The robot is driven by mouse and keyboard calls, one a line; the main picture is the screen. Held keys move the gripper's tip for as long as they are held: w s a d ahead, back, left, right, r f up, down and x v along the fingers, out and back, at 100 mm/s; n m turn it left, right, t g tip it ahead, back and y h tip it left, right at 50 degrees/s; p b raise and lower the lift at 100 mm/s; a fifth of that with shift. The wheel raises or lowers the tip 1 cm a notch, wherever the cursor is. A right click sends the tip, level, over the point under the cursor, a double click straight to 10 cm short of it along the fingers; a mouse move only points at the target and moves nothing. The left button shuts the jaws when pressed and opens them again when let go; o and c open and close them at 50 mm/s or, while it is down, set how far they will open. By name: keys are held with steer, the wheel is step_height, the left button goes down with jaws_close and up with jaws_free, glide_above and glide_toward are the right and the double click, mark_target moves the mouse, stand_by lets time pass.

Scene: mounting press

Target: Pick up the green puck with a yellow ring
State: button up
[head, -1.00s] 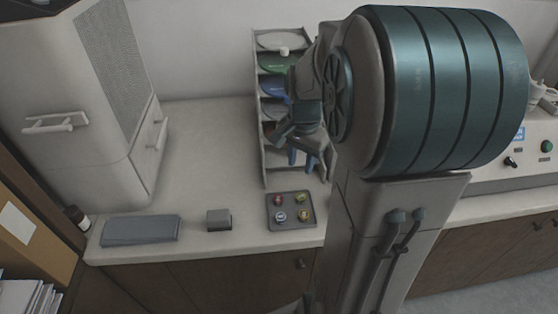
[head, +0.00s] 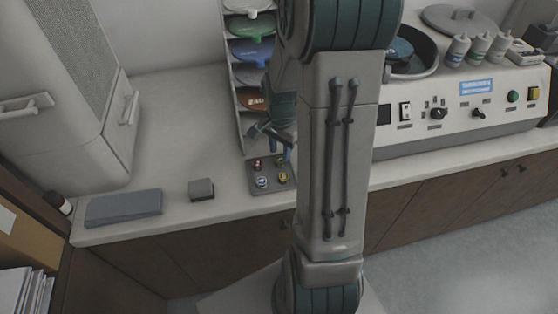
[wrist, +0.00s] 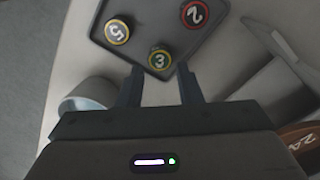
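A puck marked 3 with a yellow ring and a dark, greenish face (wrist: 160,59) lies at the near edge of a dark tray (wrist: 147,10) in the wrist view. Another yellow-ringed puck, marked 5 (wrist: 117,32), lies to its left; its body colour is hard to tell. My gripper (wrist: 160,80) is open and empty, its fingers either side of the line to puck 3, apparently short of it. In the head view my gripper (head: 271,139) hangs over the tray's back edge; pucks there are too small to read.
A red-ringed puck (wrist: 194,14) marked 2 is close on the right. A rack (head: 243,110) with coloured discs stands behind the tray. A grey block (head: 201,189) and a grey folded pad (head: 124,208) lie left on the counter. A machine (head: 450,110) stands right.

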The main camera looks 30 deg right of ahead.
mark_target(280, 159)
steer(key=shift+a+f, duration=0.1)
steer(key=shift+f, duration=1.6)
steer(key=c, duration=0.6)
steer(key=shift+r, duration=0.1)
steer(key=shift+r, duration=0.4)
step_height(280, 159, up, 3)
steer(key=shift+r, duration=0.15)
steer(key=s+d+r, duration=0.1)
steer(key=d+r, duration=0.1)
steer(key=d, duration=0.1)
steer(key=s+d+r+b, duration=0.1)
steer(key=d+r, duration=0.1)
steer(key=d, duration=0.2)
steer(key=s+d+r, duration=0.2)
steer(key=d, duration=0.2)
steer(key=shift+s+r+b, duration=0.1)
steer(key=shift+r+b, duration=0.25)
steer(key=shift+r, duration=0.05)
steer(key=shift+o, duration=0.2)
